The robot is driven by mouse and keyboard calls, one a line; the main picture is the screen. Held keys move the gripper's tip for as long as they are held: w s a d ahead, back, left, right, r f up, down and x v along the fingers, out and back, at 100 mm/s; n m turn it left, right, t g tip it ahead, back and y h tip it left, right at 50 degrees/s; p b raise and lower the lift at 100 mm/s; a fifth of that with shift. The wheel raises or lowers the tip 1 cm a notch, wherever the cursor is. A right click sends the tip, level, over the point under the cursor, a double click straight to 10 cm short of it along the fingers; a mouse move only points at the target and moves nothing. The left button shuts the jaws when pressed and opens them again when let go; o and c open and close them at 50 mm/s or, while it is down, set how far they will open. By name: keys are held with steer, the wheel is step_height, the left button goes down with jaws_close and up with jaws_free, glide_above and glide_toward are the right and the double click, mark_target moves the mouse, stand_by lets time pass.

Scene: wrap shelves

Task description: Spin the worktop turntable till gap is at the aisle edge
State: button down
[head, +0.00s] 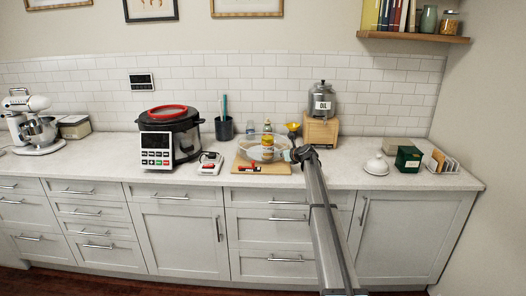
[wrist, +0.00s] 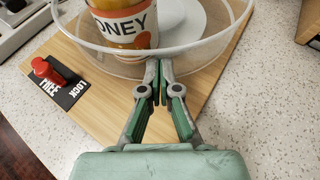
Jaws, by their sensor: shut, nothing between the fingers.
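The turntable, with a clear raised wall and pale rim (wrist: 110,50), sits on a wooden board (head: 246,167) on the worktop. A honey jar (wrist: 122,22) with yellow-orange contents stands inside the wall; a white round surface (wrist: 182,22) shows beside it. In the head view the turntable (head: 256,156) also has bottles at or behind it. I cannot make out the gap. My gripper (wrist: 158,72) is shut and empty, its fingertips at the near wall, overlapping its lower edge; contact is unclear. In the head view my gripper (head: 296,154) is at the turntable's right side.
A red knob (wrist: 46,70) stands on a black FREE/LOCK plate (wrist: 70,92) on the board; its setting is unclear. A cooker (head: 170,135) and a small white device (head: 209,163) stand left. An OIL dispenser (head: 322,102) on a wooden stand is behind right. Bare worktop (head: 345,178) lies right.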

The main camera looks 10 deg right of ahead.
steer(key=shift+w+d, duration=0.8)
steer(key=shift+d, duration=0.1)
steer(key=shift+r, duration=0.1)
steer(key=shift+w+d+p, duration=0.35)
steer(key=shift+w+d, duration=0.5)
steer(key=shift+w+d, duration=0.7)
steer(key=shift+s+d, duration=0.1)
steer(key=shift+s+d+p, duration=0.3)
steer(key=shift+s+d, duration=0.2)
steer(key=shift+d, duration=0.25)
steer(key=shift+s+d+p, duration=0.25)
steer(key=shift+s+d, duration=0.2)
steer(key=shift+d, duration=0.3)
